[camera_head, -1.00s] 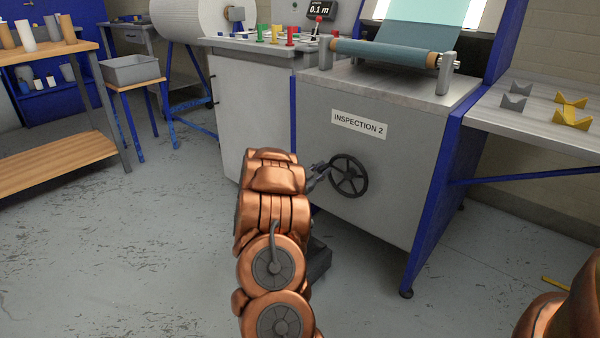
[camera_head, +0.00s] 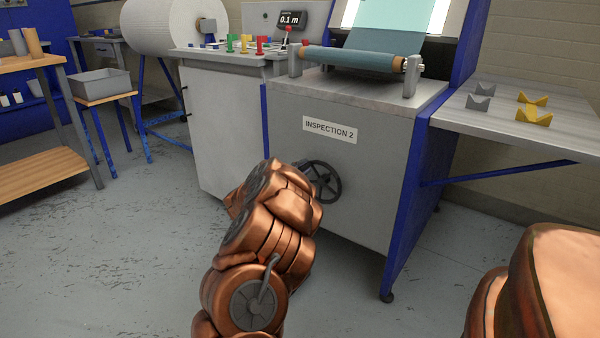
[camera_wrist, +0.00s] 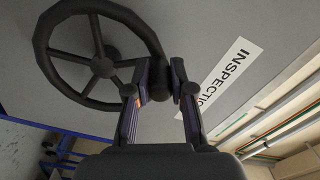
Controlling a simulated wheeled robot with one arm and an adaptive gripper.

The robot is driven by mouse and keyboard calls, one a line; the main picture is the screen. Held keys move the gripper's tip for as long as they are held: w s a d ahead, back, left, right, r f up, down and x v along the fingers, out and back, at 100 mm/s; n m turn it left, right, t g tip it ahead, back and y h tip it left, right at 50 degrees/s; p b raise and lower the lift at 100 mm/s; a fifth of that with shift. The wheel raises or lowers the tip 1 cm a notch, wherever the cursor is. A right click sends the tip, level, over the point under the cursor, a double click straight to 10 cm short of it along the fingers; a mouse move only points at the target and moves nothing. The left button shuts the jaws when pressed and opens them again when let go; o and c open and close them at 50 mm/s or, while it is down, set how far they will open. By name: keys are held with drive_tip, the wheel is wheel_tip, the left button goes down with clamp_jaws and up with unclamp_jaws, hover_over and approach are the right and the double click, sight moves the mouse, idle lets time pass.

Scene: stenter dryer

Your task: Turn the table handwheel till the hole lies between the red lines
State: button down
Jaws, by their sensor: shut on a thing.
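The dark table handwheel (camera_head: 322,182) is on the grey front panel of the inspection machine, below the "INSPECTION 2" label (camera_head: 330,129). My arm covers its left part in the head view. In the wrist view the handwheel (camera_wrist: 103,67) fills the upper left, with its spokes and hub clear. My gripper (camera_wrist: 160,92) is shut on the wheel's dark handle (camera_wrist: 158,78) at the rim, one finger on each side. Teal cloth (camera_head: 385,42) runs over the lit table and the front roller (camera_head: 350,58). I see no hole or red lines on it.
A display (camera_head: 290,19) reads 0.1 m above a control desk with coloured knobs (camera_head: 245,44). A side shelf (camera_head: 490,115) with grey and yellow V-blocks juts out at the right. A grey bin (camera_head: 100,83) stands on a stool at the left. The floor at the front left is clear.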

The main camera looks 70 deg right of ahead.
drive_tip(key=shift+s+m, duration=0.25)
drive_tip(key=shift+m, duration=0.15)
drive_tip(key=c, duration=1)
unclamp_jaws()
drive_tip(key=shift+a+r, duration=0.1)
drive_tip(key=v, duration=1.2)
drive_tip(key=shift+w, duration=0.1)
